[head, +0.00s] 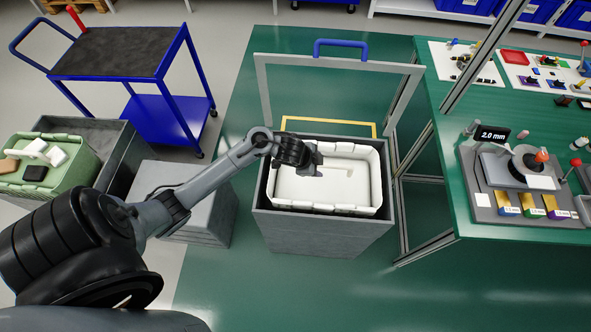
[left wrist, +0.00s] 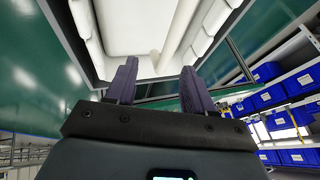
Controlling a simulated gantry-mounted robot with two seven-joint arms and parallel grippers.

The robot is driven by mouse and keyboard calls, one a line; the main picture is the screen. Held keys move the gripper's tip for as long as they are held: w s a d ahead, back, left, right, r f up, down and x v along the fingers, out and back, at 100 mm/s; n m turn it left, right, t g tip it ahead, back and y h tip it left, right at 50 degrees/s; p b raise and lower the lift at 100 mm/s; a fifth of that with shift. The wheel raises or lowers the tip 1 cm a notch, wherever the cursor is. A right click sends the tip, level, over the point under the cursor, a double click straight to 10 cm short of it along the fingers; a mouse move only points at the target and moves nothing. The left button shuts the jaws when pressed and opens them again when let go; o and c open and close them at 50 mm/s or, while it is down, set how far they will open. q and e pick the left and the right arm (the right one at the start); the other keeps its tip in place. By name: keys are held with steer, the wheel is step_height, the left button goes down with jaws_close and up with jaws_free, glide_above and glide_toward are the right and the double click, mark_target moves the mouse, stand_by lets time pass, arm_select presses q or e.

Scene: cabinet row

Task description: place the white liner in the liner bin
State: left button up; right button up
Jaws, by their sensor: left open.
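The white liner (head: 318,190) sits inside the grey liner bin (head: 322,236) in the middle of the head view. Its folded rim lies along the inside of the bin walls, and its floor looks empty. My left gripper (head: 314,160) is over the far left part of the liner. In the left wrist view the two fingers (left wrist: 158,82) stand apart with nothing between them. The liner (left wrist: 135,25) and the bin's dark rim (left wrist: 62,38) show beyond the fingertips. I cannot tell whether a finger touches the liner. My right gripper is in no view.
A metal frame with a blue handle (head: 340,46) stands behind the bin. A green bin liner (head: 60,165) with objects sits in a grey bin at left, beside a grey closed box (head: 205,210). A blue cart (head: 130,60) is behind. The green workbench (head: 470,225) is at right.

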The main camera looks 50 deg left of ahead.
arm_select(q)
steer(key=s+d+r+n+g, duration=0.1)
steer(key=s+d+r+n, duration=0.1)
steer(key=s+d, duration=0.2)
steer(key=s+d+r+n, duration=0.1)
steer(key=s+d, duration=0.3)
steer(key=s, duration=0.7)
steer(key=s+d+r+n+g, duration=0.1)
steer(key=s+d+r+n, duration=0.1)
steer(key=s+d+n, duration=0.2)
steer(key=s, duration=0.3)
steer(key=shift+s+d+r+g, duration=0.2)
steer(key=shift+s+r+g, duration=0.05)
steer(key=shift+r+g, duration=0.1)
step_height(320, 180, up, 29)
steer(key=p, duration=2.9)
